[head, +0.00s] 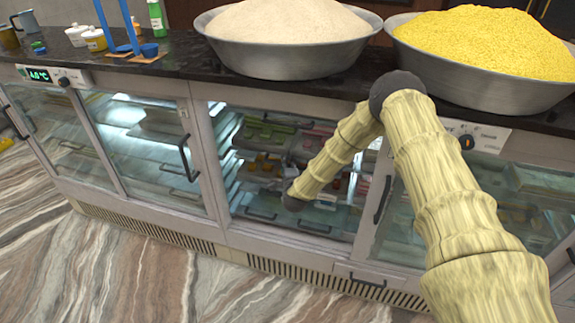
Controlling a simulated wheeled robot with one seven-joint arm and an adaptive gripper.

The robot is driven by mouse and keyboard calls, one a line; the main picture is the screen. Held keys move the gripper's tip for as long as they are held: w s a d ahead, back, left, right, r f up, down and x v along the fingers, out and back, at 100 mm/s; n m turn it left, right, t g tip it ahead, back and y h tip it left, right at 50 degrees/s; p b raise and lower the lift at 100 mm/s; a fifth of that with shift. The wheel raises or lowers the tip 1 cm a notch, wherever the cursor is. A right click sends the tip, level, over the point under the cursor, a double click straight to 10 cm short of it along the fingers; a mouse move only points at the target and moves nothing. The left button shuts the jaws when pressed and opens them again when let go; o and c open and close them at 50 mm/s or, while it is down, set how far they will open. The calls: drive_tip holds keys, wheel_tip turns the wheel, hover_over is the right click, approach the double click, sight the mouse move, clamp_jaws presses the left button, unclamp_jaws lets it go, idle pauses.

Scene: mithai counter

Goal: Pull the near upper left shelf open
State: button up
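The glass-fronted counter (208,160) has an open bay in its middle section. Inside are several pull-out shelves with dark handles. An upper left shelf (262,134) carries green sweets. Below it, another shelf (262,182) on the left has a dark handle and holds orange and dark items. A lower left shelf (260,214) also shows a handle. I cannot tell surely which of these is the named shelf. My arm bends down into the open bay and ends in view at a dark joint before the shelves. My gripper's fingers are not visible.
Two wide metal bowls, one of pale powder (285,55) and one of yellow grains (480,75), stand on the dark countertop. Closed glass doors (150,150) lie left of the bay. A door frame edge (378,195) with a handle borders its right. The marbled floor (120,270) is clear.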

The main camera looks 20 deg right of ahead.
drive_tip(key=shift+w, duration=0.15)
clamp_jaws()
drive_tip(key=shift+a, duration=0.1)
